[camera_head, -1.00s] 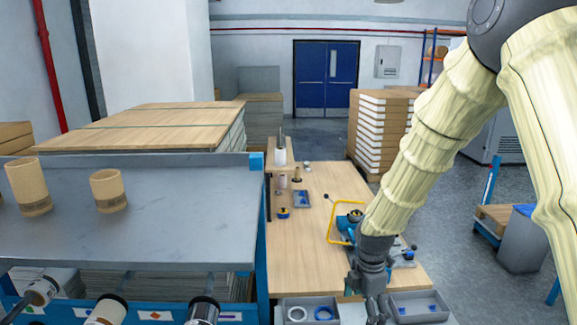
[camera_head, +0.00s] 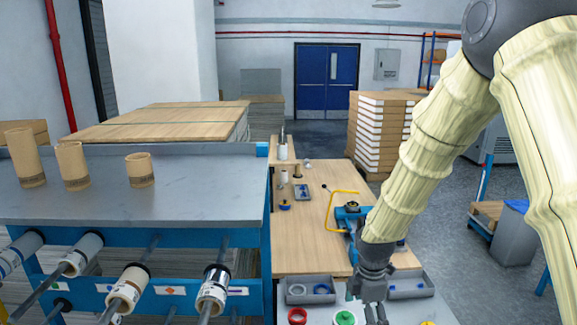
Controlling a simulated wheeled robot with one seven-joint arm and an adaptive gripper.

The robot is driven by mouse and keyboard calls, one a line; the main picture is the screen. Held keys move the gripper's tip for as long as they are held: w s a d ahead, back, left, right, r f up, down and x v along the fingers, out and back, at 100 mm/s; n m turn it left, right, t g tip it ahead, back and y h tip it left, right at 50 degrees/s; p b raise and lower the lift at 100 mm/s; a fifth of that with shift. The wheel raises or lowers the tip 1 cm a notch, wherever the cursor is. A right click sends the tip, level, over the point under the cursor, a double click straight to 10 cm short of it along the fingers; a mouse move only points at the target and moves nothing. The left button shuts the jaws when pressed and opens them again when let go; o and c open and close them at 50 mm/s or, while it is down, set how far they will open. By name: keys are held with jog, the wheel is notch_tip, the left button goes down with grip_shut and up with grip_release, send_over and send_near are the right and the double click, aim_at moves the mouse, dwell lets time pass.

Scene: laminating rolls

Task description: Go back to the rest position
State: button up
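My gripper (camera_head: 367,308) hangs at the end of my cream-sleeved arm, at the bottom right of centre in the head view.
A grey trolley top (camera_head: 200,200) on the left bears several cardboard cores (camera_head: 72,165); rolls (camera_head: 127,288) sit on rods below.

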jog(key=s+f+m, duration=0.4)
jog(key=s+f, duration=0.2)
jog(key=f, duration=0.4)
jog(key=s+f+m, duration=0.5)
jog(key=s+f, duration=0.1)
jog(key=f, duration=0.3)
jog(key=s+d+f+m, duration=0.2)
jog(key=s+f+m, duration=0.4)
jog(key=s, duration=0.5)
jog(key=s+d+f+m, duration=0.2)
jog(key=s+f+m, duration=0.3)
jog(key=s, duration=0.7)
notch_tip(320, 180, down, 15)
jog(key=b, duration=1.5)
jog(key=shift+a+m, duration=0.15)
jog(key=shift+m, duration=0.15)
jog(key=shift+w, duration=0.1)
